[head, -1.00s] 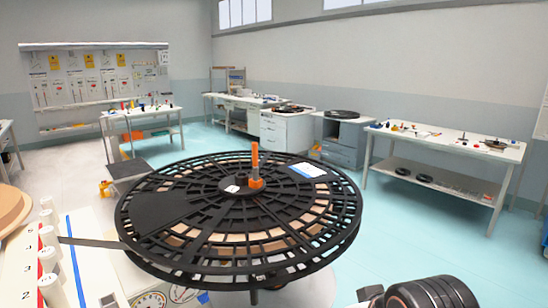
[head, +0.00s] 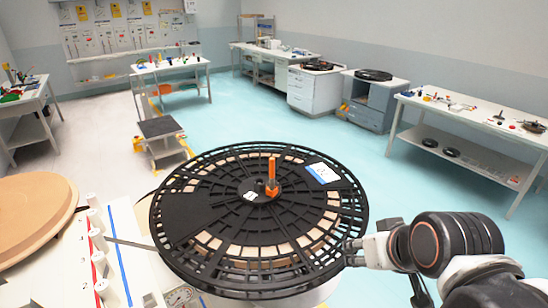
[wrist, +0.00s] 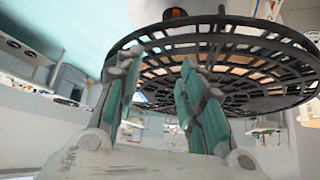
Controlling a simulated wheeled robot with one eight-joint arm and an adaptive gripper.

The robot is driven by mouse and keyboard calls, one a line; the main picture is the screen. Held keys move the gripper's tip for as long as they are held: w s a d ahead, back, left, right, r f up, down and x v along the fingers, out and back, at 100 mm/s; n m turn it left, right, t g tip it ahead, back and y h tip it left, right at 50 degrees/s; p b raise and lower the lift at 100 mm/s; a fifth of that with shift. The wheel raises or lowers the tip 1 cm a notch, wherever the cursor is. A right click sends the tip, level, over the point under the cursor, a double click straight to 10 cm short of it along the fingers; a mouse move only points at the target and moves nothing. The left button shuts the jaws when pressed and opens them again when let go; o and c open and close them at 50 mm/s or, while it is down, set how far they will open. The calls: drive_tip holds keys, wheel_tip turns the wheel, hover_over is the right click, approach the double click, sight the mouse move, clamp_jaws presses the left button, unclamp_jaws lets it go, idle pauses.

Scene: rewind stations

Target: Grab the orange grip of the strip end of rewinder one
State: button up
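A large black slotted reel (head: 215,225) lies flat on a pale round stand. An orange upright piece (head: 272,180) stands near its middle. A dark strip (head: 132,244) runs from the reel's left side to a row of white rollers (head: 100,240); no orange grip on it can be made out. My gripper (head: 352,250) is just off the reel's right edge. In the wrist view my gripper (wrist: 161,62) has its two teal-padded fingers apart with nothing seen between them, below the reel's rim (wrist: 130,55). I cannot tell whether they touch it.
A tan disc (head: 35,222) and a white panel with the rollers lie left of the reel. A low dark-topped step (head: 160,128) stands behind it. A white table (head: 480,120) stands at the right. The turquoise floor behind the reel is mostly free.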

drive_tip(key=w+a+r+n+y+p, duration=0.1)
drive_tip(key=w+a+r+p, duration=0.1)
drive_tip(key=w+r+p, duration=0.3)
drive_tip(key=n+t+y, duration=0.3)
drive_tip(key=n+y, duration=0.2)
approach(273, 173)
drive_tip(key=b+x, duration=0.1)
drive_tip(key=x, duration=0.5)
drive_tip(key=shift+s+a+f+b, duration=0.1)
drive_tip(key=shift+s+a+b, duration=0.05)
drive_tip(key=shift+b, duration=0.25)
drive_tip(key=shift+d+x, duration=0.2)
drive_tip(key=shift+x, duration=2.3)
clamp_jaws()
